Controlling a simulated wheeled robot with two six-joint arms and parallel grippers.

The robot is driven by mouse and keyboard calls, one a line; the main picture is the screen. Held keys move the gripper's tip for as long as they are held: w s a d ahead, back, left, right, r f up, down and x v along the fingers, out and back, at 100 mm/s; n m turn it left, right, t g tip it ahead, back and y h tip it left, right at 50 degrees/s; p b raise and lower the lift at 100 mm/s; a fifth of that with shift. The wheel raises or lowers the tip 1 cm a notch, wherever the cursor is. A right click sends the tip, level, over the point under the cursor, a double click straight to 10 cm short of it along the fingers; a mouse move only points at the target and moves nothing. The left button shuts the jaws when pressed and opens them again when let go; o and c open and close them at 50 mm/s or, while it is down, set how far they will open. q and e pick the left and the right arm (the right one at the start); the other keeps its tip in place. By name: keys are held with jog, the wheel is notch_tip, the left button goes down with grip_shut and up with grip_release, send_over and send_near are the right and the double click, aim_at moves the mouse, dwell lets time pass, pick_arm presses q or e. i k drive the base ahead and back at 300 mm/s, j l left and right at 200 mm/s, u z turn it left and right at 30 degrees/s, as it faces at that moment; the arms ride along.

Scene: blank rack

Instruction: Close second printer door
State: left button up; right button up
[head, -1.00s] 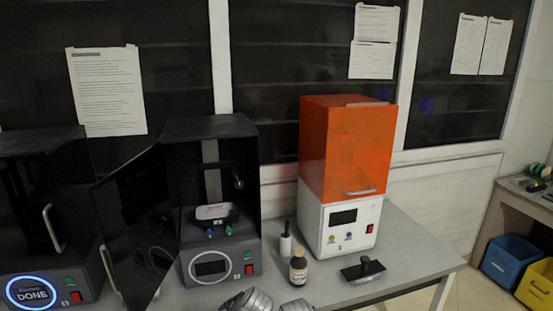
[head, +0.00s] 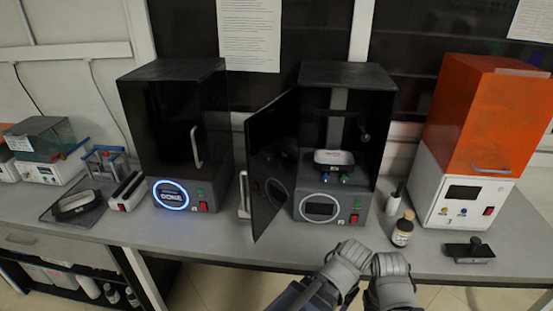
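The second printer (head: 372,85) is a black box with an unlit round display, and its interior shows a grey build plate (head: 333,158). Its dark door (head: 268,165) stands open, swung out to the front left from the left side. The door's pale handle (head: 243,195) shows at the door's outer left face. My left gripper (head: 350,255) and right gripper (head: 390,264) are close together at the front table edge, in front and to the right of the door. Neither touches the door. Their fingers are not clear enough to show open or shut.
A closed black printer (head: 165,130) with a lit "DONE" ring stands left of the open door. A brown bottle (head: 403,230), a white bottle (head: 394,200) and an orange-topped printer (head: 475,120) stand to the right. A black plate with a knob (head: 468,252) lies at the right front.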

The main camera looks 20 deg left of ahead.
aim_at(271, 133)
jog(key=k+j, duration=0.1)
jog(key=j, duration=0.3)
jog(key=k+j+z, duration=0.15)
jog(key=j, duration=0.65)
jog(key=k+j+z, duration=0.15)
jog(key=j, duration=0.2)
jog(key=k+j, duration=0.15)
jog(key=j, duration=0.25)
jog(key=k+j+z, duration=0.1)
jog(key=j, duration=0.25)
